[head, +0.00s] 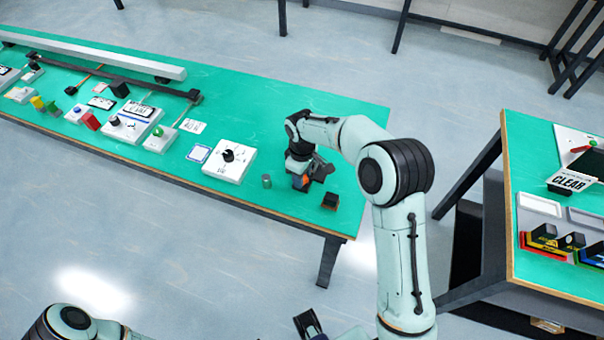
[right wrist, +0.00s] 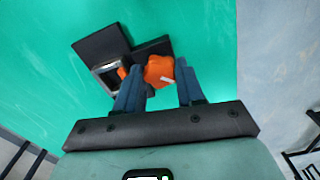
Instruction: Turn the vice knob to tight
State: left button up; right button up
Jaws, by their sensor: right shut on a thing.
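The vice (right wrist: 103,44) is a dark body with a grey metal part on the green bench top. Its orange knob (right wrist: 158,69) has a short white mark that points to the lower right in the right wrist view. My right gripper (right wrist: 157,88) is shut on this knob, with one blue-grey finger on each side. In the head view my right gripper (head: 303,180) is low over the bench's right end, and the vice (head: 322,170) is partly hidden behind it. A dark part at the bottom edge may be my left gripper (head: 308,324); its fingers are unclear.
A white box with a black knob (head: 229,160) is farther left. The bench's right edge is close by. A second bench (head: 525,225) stands at right, across a gap.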

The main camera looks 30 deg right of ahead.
jog(key=shift+w+r, duration=0.1)
jog(key=shift+r, duration=0.05)
jog(key=o, duration=1)
jog(key=shift+o, duration=0.2)
notch_tip(320, 180, up, 13)
jog(key=p, duration=0.1)
jog(key=shift+r, duration=0.15)
